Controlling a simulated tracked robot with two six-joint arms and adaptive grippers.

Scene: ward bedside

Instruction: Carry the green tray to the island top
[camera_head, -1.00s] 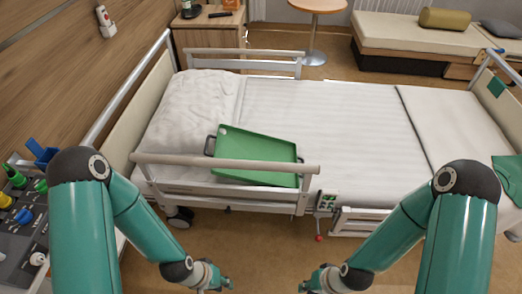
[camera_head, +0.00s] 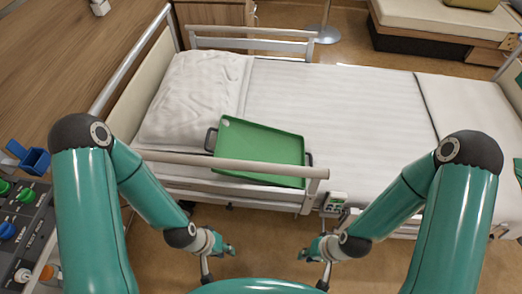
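The green tray (camera_head: 262,146) lies on the bed, beside the pillow and just behind the near side rail. It has a dark handle at each short end, and the rail hides part of its near edge. My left gripper (camera_head: 228,249) is below and in front of the rail, apart from the tray. My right gripper (camera_head: 303,254) is also in front of the bed, to the right, apart from the tray. Both are small in the view, and I cannot make out their finger openings. No island top can be made out.
The near bed rail (camera_head: 230,165) stands between my arms and the tray. A white pillow (camera_head: 195,98) lies left of the tray, and the mattress (camera_head: 345,120) to its right is bare. A panel with coloured knobs (camera_head: 22,215) is at the far left. A couch (camera_head: 440,25) stands behind.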

